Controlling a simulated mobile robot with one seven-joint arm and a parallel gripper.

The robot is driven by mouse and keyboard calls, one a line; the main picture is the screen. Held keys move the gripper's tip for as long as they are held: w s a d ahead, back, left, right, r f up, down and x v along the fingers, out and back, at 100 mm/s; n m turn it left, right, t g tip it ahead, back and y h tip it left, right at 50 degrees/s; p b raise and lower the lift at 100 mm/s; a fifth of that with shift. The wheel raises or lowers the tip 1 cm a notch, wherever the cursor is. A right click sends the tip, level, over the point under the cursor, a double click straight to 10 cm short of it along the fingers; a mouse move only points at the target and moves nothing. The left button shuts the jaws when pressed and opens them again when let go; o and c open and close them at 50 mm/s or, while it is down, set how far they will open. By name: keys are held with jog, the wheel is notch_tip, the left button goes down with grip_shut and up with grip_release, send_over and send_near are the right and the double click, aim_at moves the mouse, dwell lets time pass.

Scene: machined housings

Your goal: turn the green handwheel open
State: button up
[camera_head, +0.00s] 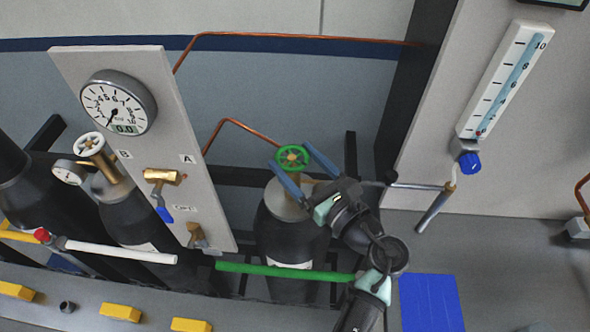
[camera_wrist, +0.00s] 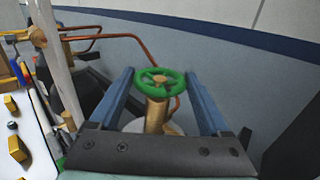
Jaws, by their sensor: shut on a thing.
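The green handwheel (camera_head: 292,158) sits on a brass valve on top of a dark gas cylinder (camera_head: 290,238) in the head view. In the wrist view the green handwheel (camera_wrist: 159,82) is seen between my two blue fingers, above its brass stem (camera_wrist: 156,115). My gripper (camera_head: 291,164) reaches in from the lower right, with one blue finger on each side of the wheel. My gripper (camera_wrist: 160,84) is shut on the wheel's rim. The exact contact of the fingertips is small and partly hidden.
A panel (camera_head: 190,215) with a round gauge (camera_head: 118,103) stands left. A white handwheel (camera_head: 89,145) tops another cylinder. A green bar (camera_head: 285,271) crosses in front. A flowmeter (camera_head: 505,80) hangs at right, above a blue mat (camera_head: 431,303). Copper pipes run behind.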

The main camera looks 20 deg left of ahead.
jog(key=shift+w+d+f+n+g+y+b, duration=0.1)
jog(key=shift+n+g+y+b, duration=0.45)
jog(key=shift+g+b, duration=0.2)
jog(key=shift+n+g, duration=0.25)
jog(key=shift+g, duration=0.1)
jog(key=o, duration=1.2)
jog(key=b+v, duration=0.4)
jog(key=v, duration=0.9)
jog(key=shift+b, duration=0.35)
